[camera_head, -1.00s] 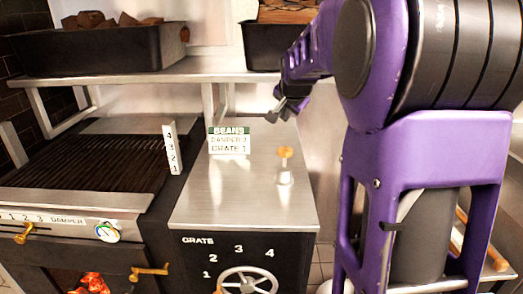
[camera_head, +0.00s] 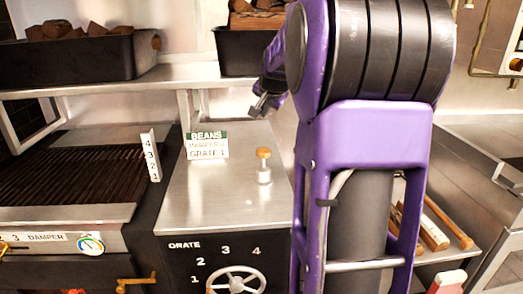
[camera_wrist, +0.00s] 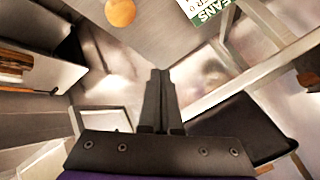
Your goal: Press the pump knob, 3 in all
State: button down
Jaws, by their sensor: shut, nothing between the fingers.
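The pump knob (camera_head: 263,153) is a round orange-tan knob on a short metal stem, standing on the steel counter (camera_head: 215,200). In the wrist view the knob (camera_wrist: 120,13) shows at the top edge, apart from my fingers. My gripper (camera_head: 258,108) is above and behind the knob in the head view, close to the counter's back edge, and does not touch it. In the wrist view my gripper (camera_wrist: 160,75) has its two dark fingers together with nothing between them.
A sign reading BEANS, GRATE 1 (camera_head: 208,146) stands left of the knob. The grill (camera_head: 75,170) lies left, with a numbered post (camera_head: 150,155). A grate wheel (camera_head: 237,282) is on the front panel. Dark bins (camera_head: 75,60) sit on the shelf above.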

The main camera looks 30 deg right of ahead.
aim_at(263, 152)
notch_tip(263, 152, down, 9)
jog(key=b, duration=0.6)
jog(key=shift+r, duration=0.15)
jog(key=shift+f, duration=0.25)
dwell(1.7)
jog(key=shift+f, duration=0.25)
jog(key=shift+a+f, duration=0.1)
jog(key=shift+f, duration=1.7)
dwell(1.2)
dwell(0.3)
jog(key=shift+r+p, duration=1.35)
jog(key=shift+r, duration=0.85)
